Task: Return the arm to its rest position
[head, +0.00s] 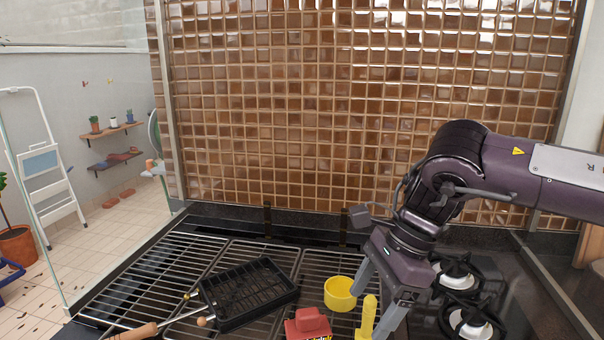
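My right arm comes in from the right, and its gripper (374,302) points down over the right part of the grill (185,255). Its two grey fingers are spread apart. A yellow round cup (340,294) is beside the left finger. An upright yellow handle (367,319) shows by the right finger; I cannot tell whether either finger touches these things. The lower ends of the fingers are partly hidden or cut off by the picture edge. My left gripper is not in view.
A black grill basket (248,293) lies on the grates, with a wooden handle (135,332) at lower left. A red object (308,325) sits at the front edge. Gas burners (458,275) are at right. A brown tiled wall (330,100) stands behind. The left grates have free room.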

